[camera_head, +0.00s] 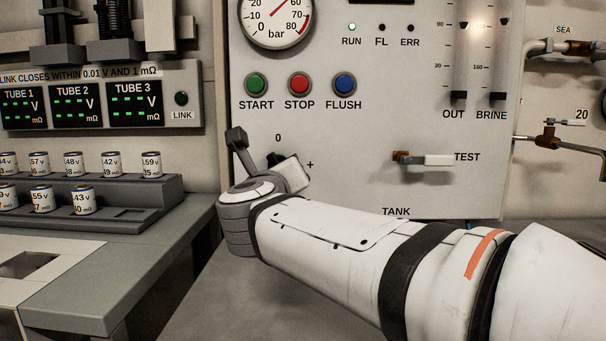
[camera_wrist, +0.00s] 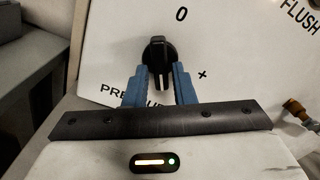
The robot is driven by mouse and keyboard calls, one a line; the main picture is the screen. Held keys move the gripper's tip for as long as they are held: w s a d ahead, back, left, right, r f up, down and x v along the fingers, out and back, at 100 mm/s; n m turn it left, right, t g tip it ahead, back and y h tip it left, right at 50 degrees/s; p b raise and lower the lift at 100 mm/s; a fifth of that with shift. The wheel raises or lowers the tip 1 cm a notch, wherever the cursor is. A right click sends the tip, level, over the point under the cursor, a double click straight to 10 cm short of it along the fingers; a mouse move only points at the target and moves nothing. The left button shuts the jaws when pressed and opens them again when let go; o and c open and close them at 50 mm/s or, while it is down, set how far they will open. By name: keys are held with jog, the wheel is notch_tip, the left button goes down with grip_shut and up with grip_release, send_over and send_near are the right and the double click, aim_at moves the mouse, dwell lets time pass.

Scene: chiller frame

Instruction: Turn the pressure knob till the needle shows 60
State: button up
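The black pressure knob (camera_wrist: 158,50) is on the white panel in the wrist view, with "0" above it and "+" to its lower right. My gripper (camera_wrist: 160,70) has two blue fingers spread apart, one at each side of the knob's lower part. I cannot tell whether they touch it. In the head view my wrist mostly hides the knob, and the fingers are hard to make out. The pressure gauge (camera_head: 276,22) is cut off at the top. A thin red needle seems to run up and right from its hub; its exact reading cannot be told.
Green START (camera_head: 255,84), red STOP (camera_head: 299,84) and blue FLUSH (camera_head: 343,84) buttons sit above the knob. A TEST lever (camera_head: 425,159) is to the right. A rack of small cells (camera_head: 150,206) stands at left. My arm crosses the lower right of the head view.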

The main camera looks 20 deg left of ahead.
jog(key=shift+o, duration=1.2)
jog(key=shift+r, duration=0.1)
jog(key=shift+s, duration=0.15)
jog(key=p+v, duration=0.2)
jog(key=v, duration=0.5)
jog(key=shift+s, duration=0.25)
jog(key=shift+d, duration=0.1)
